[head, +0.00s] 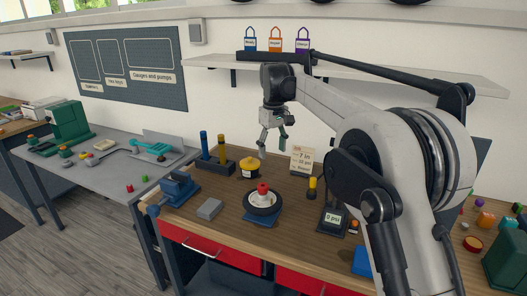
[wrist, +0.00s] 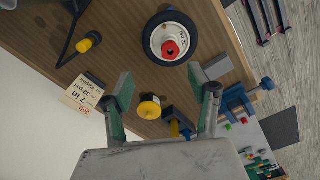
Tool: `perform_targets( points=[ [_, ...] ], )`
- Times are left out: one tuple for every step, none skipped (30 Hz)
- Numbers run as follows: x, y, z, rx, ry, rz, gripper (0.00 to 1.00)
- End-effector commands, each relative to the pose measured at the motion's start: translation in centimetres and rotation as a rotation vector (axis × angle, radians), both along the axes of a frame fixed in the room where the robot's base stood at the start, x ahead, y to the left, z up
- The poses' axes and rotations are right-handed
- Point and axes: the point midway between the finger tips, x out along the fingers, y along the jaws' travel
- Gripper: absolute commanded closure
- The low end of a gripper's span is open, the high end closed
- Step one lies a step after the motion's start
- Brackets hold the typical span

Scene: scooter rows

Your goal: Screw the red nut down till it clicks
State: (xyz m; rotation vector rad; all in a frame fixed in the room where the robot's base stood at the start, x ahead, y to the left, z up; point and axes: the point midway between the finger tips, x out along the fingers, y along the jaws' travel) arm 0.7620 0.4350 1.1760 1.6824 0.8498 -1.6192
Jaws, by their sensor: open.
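The red nut (head: 263,187) sits at the centre of a small wheel (head: 262,209) with a black tyre and pale hub, lying flat on a blue base on the wooden bench. The wrist view shows the nut (wrist: 170,49) in the middle of the hub (wrist: 157,41), with a dark opening in its face. Whether its thread is fully seated cannot be told. My gripper (head: 273,145) is open and empty, well above the bench and behind the wheel. In the wrist view its two fingers (wrist: 161,78) are spread wide, with the wheel lying beyond their tips.
A yellow pot (head: 250,168), blue vise (head: 180,188), grey block (head: 209,209) and job card (head: 302,161) surround the wheel. A gauge reading 0 psi (head: 333,219) and a yellow-topped tool (head: 312,187) stand to its right. A shelf (head: 350,72) with padlocks runs behind my arm.

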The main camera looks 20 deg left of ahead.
Motion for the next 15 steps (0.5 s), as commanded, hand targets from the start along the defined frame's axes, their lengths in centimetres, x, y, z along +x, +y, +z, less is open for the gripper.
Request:
perform_targets(
  points=[
    [0.1, 1.1, -0.7, -0.006, 0.008, 0.018, 0.45],
    [0.1, 1.6, -1.0, -0.008, 0.013, 0.026, 0.45],
    [0.1, 2.1, -1.4, -0.011, 0.018, 0.034, 0.45],
    [0.1, 2.4, -1.6, -0.013, 0.021, 0.040, 0.45],
    [0.1, 2.7, -1.8, -0.015, 0.024, 0.044, 0.45],
    [0.1, 2.9, -2.0, -0.017, 0.026, 0.049, 0.45],
    [0.1, 3.1, -2.2, -0.017, 0.027, 0.052, 0.45],
    [0.1, 3.2, -2.3, -0.019, 0.029, 0.054, 0.45],
    [0.1, 3.3, -2.5, -0.019, 0.030, 0.056, 0.45],
    [0.1, 3.3, -2.6, -0.019, 0.030, 0.056, 0.45],
    [0.1, 3.3, -2.8, -0.019, 0.030, 0.057, 0.45],
    [0.1, 3.3, -3.1, -0.019, 0.030, 0.056, 0.45],
    [0.1, 3.3, -3.4, -0.019, 0.030, 0.056, 0.45],
    [0.1, 3.3, -3.8, -0.019, 0.030, 0.056, 0.45],
    [0.1, 3.3, -4.3, -0.019, 0.030, 0.056, 0.45]
  ],
)
